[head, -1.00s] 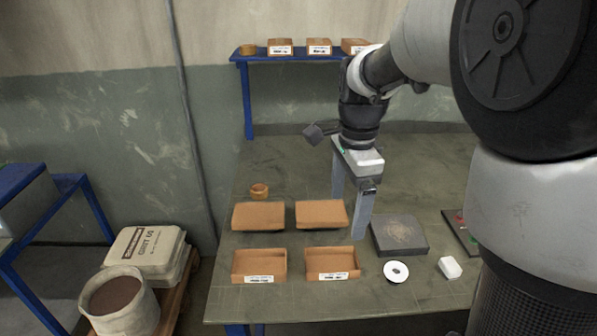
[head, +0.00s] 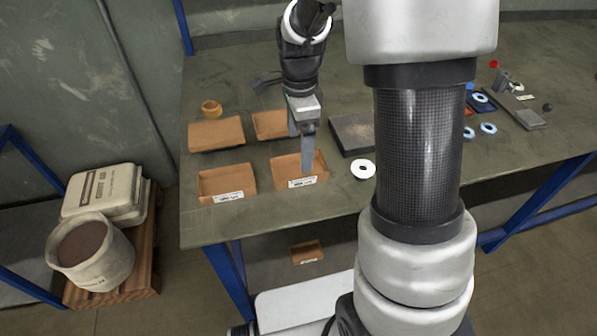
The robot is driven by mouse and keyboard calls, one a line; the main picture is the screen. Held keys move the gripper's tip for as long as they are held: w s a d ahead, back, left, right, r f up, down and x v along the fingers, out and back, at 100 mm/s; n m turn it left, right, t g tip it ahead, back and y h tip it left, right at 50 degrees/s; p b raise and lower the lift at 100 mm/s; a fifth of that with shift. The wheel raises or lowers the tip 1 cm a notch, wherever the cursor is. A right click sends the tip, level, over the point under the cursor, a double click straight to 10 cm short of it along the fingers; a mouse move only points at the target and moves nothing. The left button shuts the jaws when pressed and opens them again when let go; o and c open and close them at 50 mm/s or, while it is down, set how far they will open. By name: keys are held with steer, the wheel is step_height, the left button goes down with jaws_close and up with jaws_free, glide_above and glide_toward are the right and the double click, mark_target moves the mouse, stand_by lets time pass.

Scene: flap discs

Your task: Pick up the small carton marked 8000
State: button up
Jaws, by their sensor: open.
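Two small open brown cartons with white front labels stand near the table's front edge, a left one (head: 226,180) and a right one (head: 284,178). Behind them lie two more brown cartons, a left one (head: 216,135) and a right one (head: 268,124), with no labels in sight. Another labelled carton (head: 307,252) sits low, below the table edge. The print is too small to read, so I cannot tell which is marked 8000. My gripper (head: 300,153) is open, pointing down, with its near finger in front of the right front carton. Whether it touches is unclear.
A brown ring (head: 211,107) lies at the table's back left. A dark square plate (head: 352,134) and a white disc (head: 363,169) lie right of the cartons. My arm hides part of the table.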

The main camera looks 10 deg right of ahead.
mark_target(299, 173)
step_height(299, 173, down, 6)
steer(key=shift+s+a+r+b, duration=0.1)
steer(key=shift+s+a+b, duration=0.05)
steer(key=shift+b, duration=0.25)
steer(key=shift+r, duration=0.1)
steer(key=c, duration=1.2)
